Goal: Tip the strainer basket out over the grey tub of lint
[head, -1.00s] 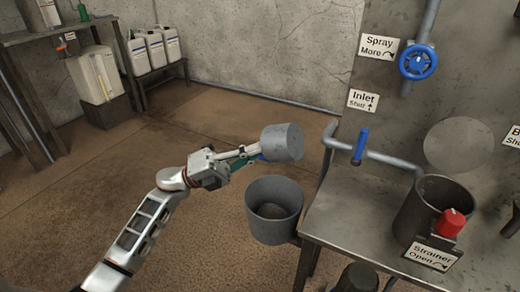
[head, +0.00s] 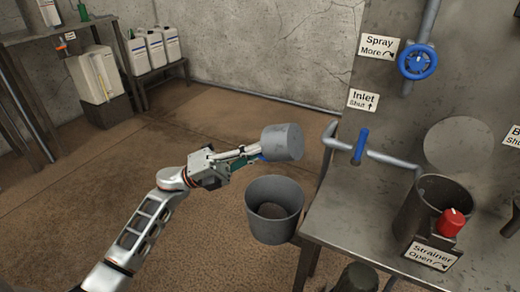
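The strainer basket (head: 283,142) is a small grey cylinder at the end of my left arm in the head view. It is tilted on its side, its closed round end facing right. My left gripper (head: 250,153) is shut at the basket's left side, where a blue part shows. The tub's inside is dark with something greyish at the bottom. The basket's opening is hidden. My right gripper is out of view.
The metal bench (head: 335,225) stands at right with an open strainer housing (head: 410,215), a red knob (head: 451,222) and a blue inlet lever (head: 361,146). A blue valve wheel (head: 418,61) is on the wall panel. White jugs stand at back left. The brown floor is clear.

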